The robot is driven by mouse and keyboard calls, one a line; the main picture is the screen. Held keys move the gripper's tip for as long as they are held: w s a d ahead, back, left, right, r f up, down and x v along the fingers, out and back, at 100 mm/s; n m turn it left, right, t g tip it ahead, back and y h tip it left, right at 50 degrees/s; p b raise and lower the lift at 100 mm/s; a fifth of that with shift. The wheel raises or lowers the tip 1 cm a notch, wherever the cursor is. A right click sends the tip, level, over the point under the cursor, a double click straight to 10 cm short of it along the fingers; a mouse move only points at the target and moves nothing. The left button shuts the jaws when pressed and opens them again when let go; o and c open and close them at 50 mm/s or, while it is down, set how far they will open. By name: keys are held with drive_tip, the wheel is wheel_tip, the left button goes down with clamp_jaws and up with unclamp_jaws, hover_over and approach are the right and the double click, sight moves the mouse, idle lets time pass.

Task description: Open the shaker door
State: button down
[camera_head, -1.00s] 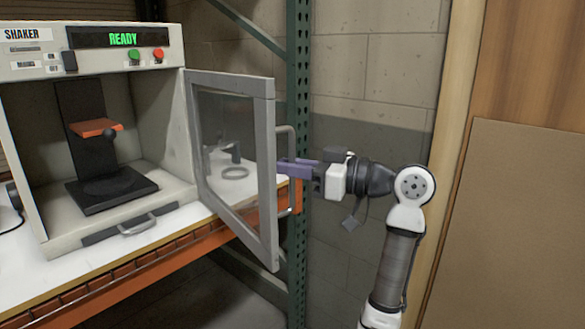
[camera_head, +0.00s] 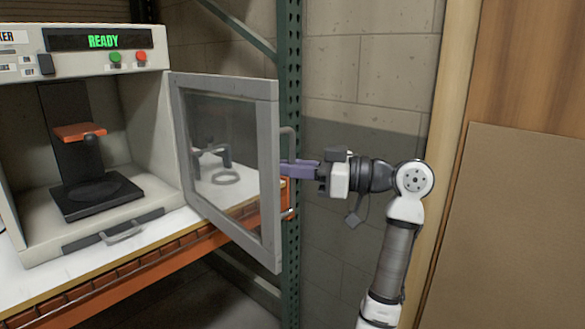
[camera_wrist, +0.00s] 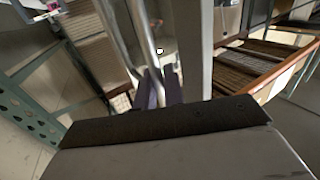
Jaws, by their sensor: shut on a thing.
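The shaker door (camera_head: 270,180), a grey frame with a clear pane, stands open, swung out on its left hinge side. The shaker (camera_head: 150,105) is a pale cabinet whose display reads READY; its chamber is open to view. My gripper (camera_head: 287,169) is at the door's right edge, its purple fingers shut on the door handle (camera_head: 291,140), a grey vertical bar. The fingers partly hide the bar's middle. In the wrist view the fingers (camera_wrist: 160,88) are close together at the handle (camera_wrist: 135,40), beside the door's edge (camera_wrist: 193,50).
Inside the shaker is a black platform (camera_head: 97,194) with an orange clamp (camera_head: 78,131). A green rack post (camera_head: 290,85) and a block wall (camera_head: 350,70) are behind the door. The white bench top (camera_head: 40,278) has an orange front beam. A brown panel (camera_head: 510,220) stands at right.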

drive_tip(key=c, duration=1.6)
unclamp_jaws()
drive_tip(key=shift+c, duration=0.2)
drive_tip(key=s+d+b, duration=0.2)
drive_tip(key=d, duration=1.1)
drive_tip(key=shift+s+d, duration=0.25)
drive_tip(key=shift+s, duration=0.1)
drive_tip(key=shift+s, duration=0.1)
